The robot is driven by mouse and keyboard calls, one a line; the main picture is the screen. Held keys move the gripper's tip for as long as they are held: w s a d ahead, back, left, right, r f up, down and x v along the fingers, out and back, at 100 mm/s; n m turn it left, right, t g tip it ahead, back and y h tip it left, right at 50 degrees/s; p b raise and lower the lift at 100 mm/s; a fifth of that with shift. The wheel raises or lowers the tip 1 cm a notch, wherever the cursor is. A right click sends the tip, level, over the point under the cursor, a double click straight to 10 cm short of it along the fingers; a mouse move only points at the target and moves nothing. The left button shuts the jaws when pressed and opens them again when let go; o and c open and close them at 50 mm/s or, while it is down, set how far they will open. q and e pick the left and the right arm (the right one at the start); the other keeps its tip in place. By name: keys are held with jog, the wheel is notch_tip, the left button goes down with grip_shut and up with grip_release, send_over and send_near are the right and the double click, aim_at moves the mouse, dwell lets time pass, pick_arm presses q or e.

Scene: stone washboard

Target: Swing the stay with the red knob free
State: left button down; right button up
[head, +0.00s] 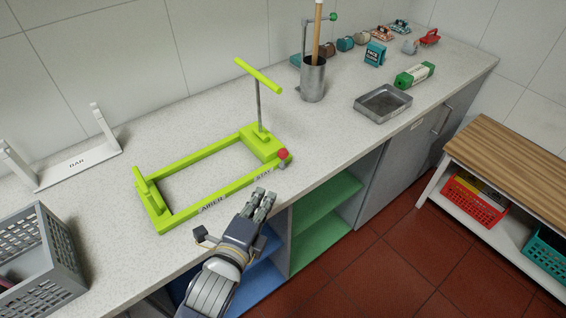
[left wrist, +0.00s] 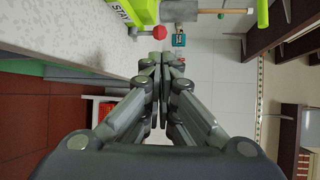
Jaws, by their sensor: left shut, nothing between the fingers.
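A lime-green frame (head: 215,158) lies on the stone counter, with lettering along its front bar that ends in "STAY". A red knob (head: 283,153) sits at the frame's front right corner, with a small grey part under it. A grey post with a green crossbar (head: 258,76) rises from the frame's right block. My left gripper (head: 264,194) is shut and empty at the counter's front edge, a little below and left of the knob and apart from it. In the left wrist view the red knob (left wrist: 159,32) shows just beyond the fingertips (left wrist: 162,62). My right gripper is not in view.
A grey crate (head: 35,262) and a white stand marked "BAR" (head: 75,165) stand at the left. A metal cup (head: 312,80) with a wooden stick and a metal tray (head: 382,103) stand behind to the right. Open shelves (head: 325,225) lie below the counter edge.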

pick_arm(q)
jog(key=p, duration=0.3)
send_near(283, 160)
jog(key=w+d, duration=0.2)
jog(key=w, duration=0.1)
jog(key=w+d, duration=0.1)
jog(key=w, duration=0.1)
jog(key=shift+r, duration=0.35)
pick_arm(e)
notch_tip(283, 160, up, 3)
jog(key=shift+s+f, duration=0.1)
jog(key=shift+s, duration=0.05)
pick_arm(q)
jog(key=shift+w+d, duration=0.1)
jog(key=shift+w, duration=0.05)
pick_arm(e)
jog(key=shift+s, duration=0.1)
